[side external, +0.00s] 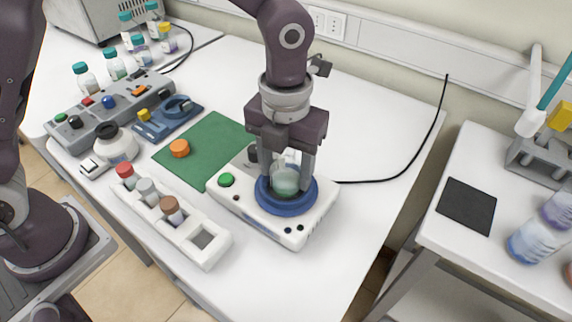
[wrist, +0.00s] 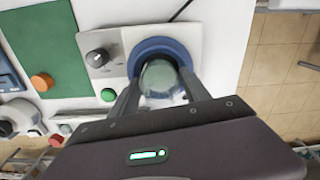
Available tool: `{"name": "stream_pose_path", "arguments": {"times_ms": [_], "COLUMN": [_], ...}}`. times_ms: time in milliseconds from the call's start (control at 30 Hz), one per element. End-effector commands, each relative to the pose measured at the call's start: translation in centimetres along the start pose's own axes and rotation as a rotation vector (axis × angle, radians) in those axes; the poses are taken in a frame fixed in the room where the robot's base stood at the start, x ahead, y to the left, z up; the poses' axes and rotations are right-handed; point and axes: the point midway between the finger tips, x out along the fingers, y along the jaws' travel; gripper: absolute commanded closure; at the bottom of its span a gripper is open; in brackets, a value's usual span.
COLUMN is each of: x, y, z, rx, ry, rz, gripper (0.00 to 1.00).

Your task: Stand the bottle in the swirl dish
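The clear bottle (side external: 285,180) with pale green contents stands about upright within the blue ring of the swirl dish (side external: 287,207), on a white machine. Its base is hidden by the ring, so I cannot tell if it rests on the bottom. My gripper (side external: 286,175) points down over the dish, one finger on each side of the bottle. In the wrist view the bottle (wrist: 160,78) shows between the fingertips (wrist: 160,82), inside the blue dish (wrist: 165,46). The fingers are very close to the glass; I cannot tell if they touch it.
The white machine has a green button (side external: 226,180) and a dark knob. An orange cap (side external: 179,148) lies on a green mat (side external: 208,140). A white rack (side external: 190,232) with several capped vials stands in front. A black cable (side external: 395,172) runs behind; the table's right side is clear.

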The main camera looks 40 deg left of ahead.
Motion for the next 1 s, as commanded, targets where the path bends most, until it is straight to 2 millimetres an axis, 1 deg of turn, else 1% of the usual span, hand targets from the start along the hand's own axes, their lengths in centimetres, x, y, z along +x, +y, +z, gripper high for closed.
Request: {"name": "stream_pose_path", "arguments": {"times_ms": [33,67,333,433,533,700,800,900,1000], "x": [0.0,0.0,-0.1,-0.8,-3.1,-7.9,-10.1,-11.6,-12.2], "y": [0.0,0.0,0.0,0.0,-0.1,-0.1,-0.1,0.0,0.0], "z": [0.0,0.0,0.0,0.1,0.1,0.2,0.1,0.0,0.0], "rx": [0.0,0.0,0.0,-0.001,-0.002,-0.002,0.0,0.0,-0.001], "ry": [0.0,0.0,0.0,-0.001,-0.004,-0.005,-0.004,-0.001,0.0], "rz": [0.0,0.0,0.0,-0.001,-0.004,-0.004,-0.003,-0.001,-0.001], "gripper": [0.33,0.29,0.29,0.29,0.29,0.29,0.29,0.29,0.29]}}
